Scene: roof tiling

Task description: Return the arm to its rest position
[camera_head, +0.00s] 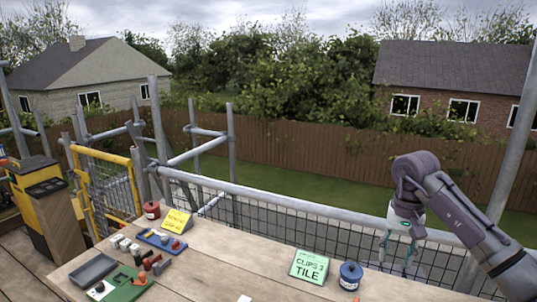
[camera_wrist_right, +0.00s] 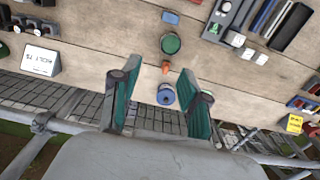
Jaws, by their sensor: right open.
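My right arm comes in from the right edge in the head view, bent at a purple-grey joint. Its gripper (camera_head: 397,262) hangs down past the bench's far edge, in front of the mesh railing. In the right wrist view the two green-padded fingers (camera_wrist_right: 159,72) are spread wide with nothing held between them. A blue tin (camera_head: 350,276) stands on the bench left of the gripper. In the wrist view a blue round tin (camera_wrist_right: 165,94) shows in the gap between the fingers, apart from them. My left gripper is not in view.
The wooden bench (camera_head: 225,262) holds a green "CLIPS 3 TILE" sign (camera_head: 309,267), a yellow sign (camera_head: 177,221), a red tin (camera_head: 152,210), a blue tray (camera_head: 161,240) and a grey tray (camera_head: 92,270). Scaffold rails (camera_head: 300,207) run behind it. The bench's middle is mostly clear.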

